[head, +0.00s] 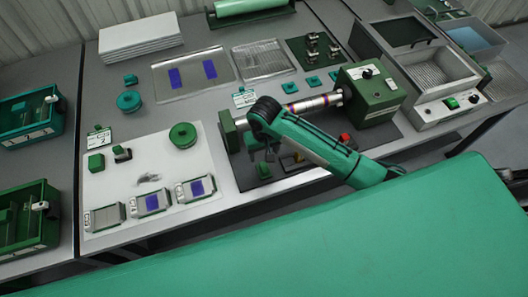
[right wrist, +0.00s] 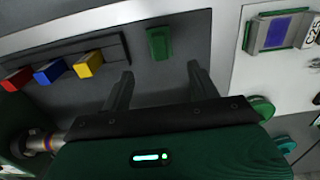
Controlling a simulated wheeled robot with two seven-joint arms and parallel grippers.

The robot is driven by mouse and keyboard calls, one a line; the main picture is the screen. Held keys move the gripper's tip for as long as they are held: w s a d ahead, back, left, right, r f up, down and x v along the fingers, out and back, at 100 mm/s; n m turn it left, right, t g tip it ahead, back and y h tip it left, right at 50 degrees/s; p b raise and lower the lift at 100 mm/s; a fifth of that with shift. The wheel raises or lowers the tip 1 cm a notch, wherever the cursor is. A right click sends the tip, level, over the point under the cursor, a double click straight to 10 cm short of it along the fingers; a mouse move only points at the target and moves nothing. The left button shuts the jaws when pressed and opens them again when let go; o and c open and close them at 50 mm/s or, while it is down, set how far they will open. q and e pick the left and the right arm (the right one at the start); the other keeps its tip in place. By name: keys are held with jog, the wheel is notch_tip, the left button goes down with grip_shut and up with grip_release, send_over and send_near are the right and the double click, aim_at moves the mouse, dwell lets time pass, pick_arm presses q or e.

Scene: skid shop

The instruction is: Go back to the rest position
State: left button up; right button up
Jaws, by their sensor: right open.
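My right gripper (head: 262,152) is over the dark plate of the green machine, pointing down at the bench. In the right wrist view its two fingers (right wrist: 160,85) are spread apart with nothing between them. A small green block (right wrist: 158,43) lies on the dark surface beyond the fingertips, apart from them. The green block (head: 264,171) also shows just below the gripper in the head view. My left gripper is not in view.
The green machine (head: 368,95) with its shiny roller (head: 312,103) stands close behind my right arm. Red (right wrist: 16,79), blue (right wrist: 48,71) and yellow (right wrist: 89,64) blocks sit in a row nearby. A white mat (head: 150,180) holds small parts. Green bins (head: 25,225) stand at left.

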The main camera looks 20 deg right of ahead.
dwell(0.3)
jog(key=s+a+n+t+y, duration=0.1)
jog(key=s+a+t+y, duration=0.1)
jog(key=s, duration=0.8)
jog(key=s+d+r+t+h, duration=0.2)
jog(key=s+d+r, duration=0.4)
jog(key=s+d, duration=0.6)
notch_tip(320, 180, down, 29)
jog(key=a+g, duration=0.2)
jog(key=s+d+f, duration=0.2)
jog(key=s+f, duration=0.8)
jog(key=s+d+f+n+g, duration=0.1)
jog(key=s+f, duration=0.9)
jog(key=f, duration=0.1)
jog(key=shift+d+f, duration=0.2)
jog(key=shift+d, duration=0.2)
